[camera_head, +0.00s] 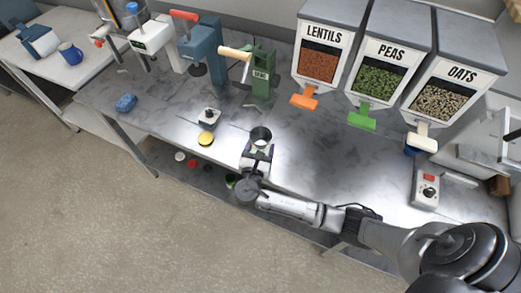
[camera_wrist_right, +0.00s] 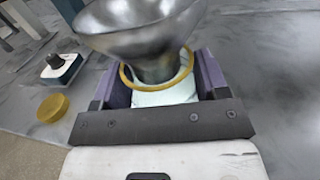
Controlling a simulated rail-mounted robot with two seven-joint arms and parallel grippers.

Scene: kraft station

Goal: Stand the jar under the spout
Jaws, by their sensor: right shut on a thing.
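A pale jar (camera_wrist_right: 165,94) with a yellow ring at its mouth is between the fingers of my right gripper (camera_head: 257,151), which is shut on it. A grey metal funnel (camera_wrist_right: 140,28) sits in the jar's mouth; its dark opening (camera_head: 261,134) shows in the head view. They are at the counter's front edge; I cannot tell whether the jar touches the counter. The lentils (camera_head: 319,66), peas (camera_head: 375,80) and oats (camera_head: 443,101) dispensers stand behind and to the right, with outlets low at their fronts. My left gripper is not in view.
A yellow lid (camera_head: 206,138) and a small device with a black knob (camera_head: 210,116) lie left of the jar. Green (camera_head: 262,75) and blue (camera_head: 201,48) presses stand behind. A red-button box (camera_head: 426,188) is at right.

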